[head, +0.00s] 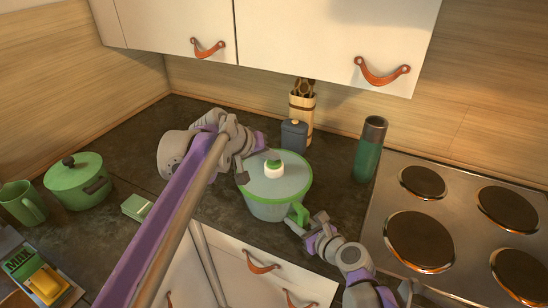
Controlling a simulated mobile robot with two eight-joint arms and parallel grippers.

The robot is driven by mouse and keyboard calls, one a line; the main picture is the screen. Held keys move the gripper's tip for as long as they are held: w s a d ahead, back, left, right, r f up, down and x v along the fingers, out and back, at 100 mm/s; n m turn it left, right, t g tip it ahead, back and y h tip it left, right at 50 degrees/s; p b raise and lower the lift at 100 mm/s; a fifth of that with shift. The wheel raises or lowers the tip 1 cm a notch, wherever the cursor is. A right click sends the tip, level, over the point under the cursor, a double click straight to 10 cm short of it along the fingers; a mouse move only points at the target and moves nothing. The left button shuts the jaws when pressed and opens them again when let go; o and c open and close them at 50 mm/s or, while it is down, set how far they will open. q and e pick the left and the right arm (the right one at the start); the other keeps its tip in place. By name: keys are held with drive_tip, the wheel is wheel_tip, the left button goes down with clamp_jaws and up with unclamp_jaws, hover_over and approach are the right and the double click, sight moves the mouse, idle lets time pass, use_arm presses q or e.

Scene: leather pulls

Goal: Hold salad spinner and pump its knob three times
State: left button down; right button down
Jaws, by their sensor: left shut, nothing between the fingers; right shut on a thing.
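The salad spinner (268,209) stands on the dark counter near its front edge. It has a pale bowl, a clear lid with a green rim, and a white and green knob (273,168) at the top centre. My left gripper (243,173) is shut and empty at the lid's left edge, beside the knob and apart from it. My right gripper (296,223) is shut on the spinner's green handle (301,212) at the front right. The fingertips of both grippers are small in the picture, and the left arm hides part of the counter.
A dark canister (294,135) and a utensil holder (302,112) stand behind the spinner, with a green bottle (370,150) to the right. The stove (455,212) lies further right. A green pot (77,181) and mug (23,203) stand at the left. Cabinets (338,40) hang above.

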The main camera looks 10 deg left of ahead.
sight(272, 164)
use_arm(q)
drive_tip(key=shift+f, duration=0.3)
idle(0.4)
drive_tip(key=shift+r, duration=1.55)
drive_tip(key=shift+r, duration=0.1)
drive_tip(key=shift+r, duration=2.45)
wheel_tip(272, 164, up, 4)
drive_tip(key=shift+f, duration=0.1)
